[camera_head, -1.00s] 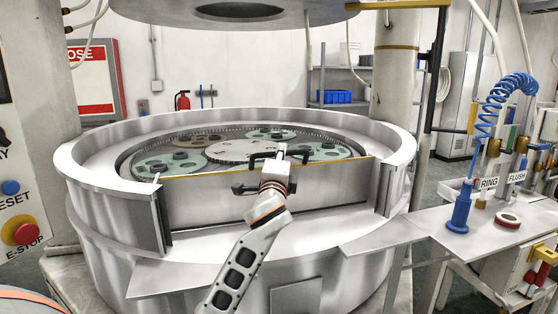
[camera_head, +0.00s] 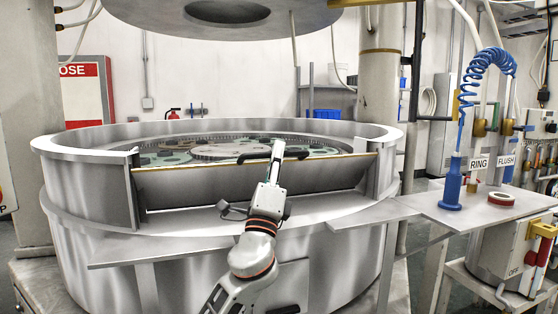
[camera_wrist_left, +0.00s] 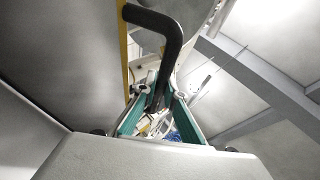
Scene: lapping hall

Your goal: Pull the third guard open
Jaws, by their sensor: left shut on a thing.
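The guard (camera_head: 195,185) is a grey metal panel with a yellow top edge in the front gap of the round lapping machine's wall. It leans outward, its top edge toward me. A black bar handle (camera_head: 250,158) sits at its top edge. My left gripper (camera_head: 277,152) is shut on this handle, with its arm coming up from below in front of the panel. In the left wrist view the black handle (camera_wrist_left: 165,25) bends down between the gripper's fingers (camera_wrist_left: 158,98). The fingers hide part of the handle. My right gripper is not in view.
The machine's rim (camera_head: 75,147) rings discs on the lapping plate (camera_head: 222,152). A large round head hangs above. A grey ledge (camera_head: 150,250) juts out below the guard.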

